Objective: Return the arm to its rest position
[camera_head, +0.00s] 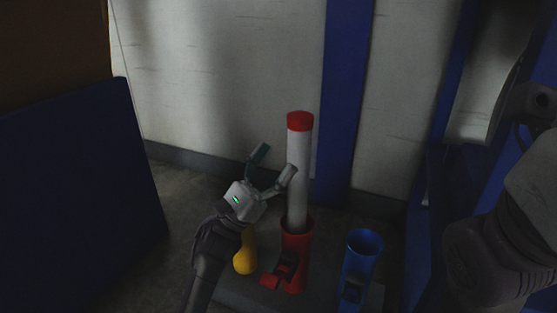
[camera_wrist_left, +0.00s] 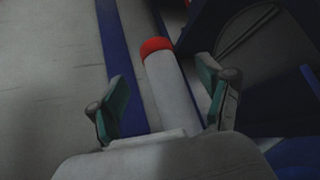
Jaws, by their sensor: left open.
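My left gripper (camera_head: 272,169) is open, with its fingers spread, just left of a white tube with a red cap (camera_head: 299,170). The tube stands nearly upright in a red holder (camera_head: 297,255). In the left wrist view the open fingers of my left gripper (camera_wrist_left: 166,102) show at either side of the tube (camera_wrist_left: 171,92) in the picture. I cannot tell from these views whether a finger touches the tube. At the right edge of the head view part of my other arm shows, but its gripper does not.
A blue holder (camera_head: 360,262), open at the top with no tube showing, stands right of the red one. A yellow object (camera_head: 245,252) is partly hidden behind my left arm. A dark blue panel (camera_head: 75,190) is at left. A white wall (camera_head: 215,80) with blue posts is behind.

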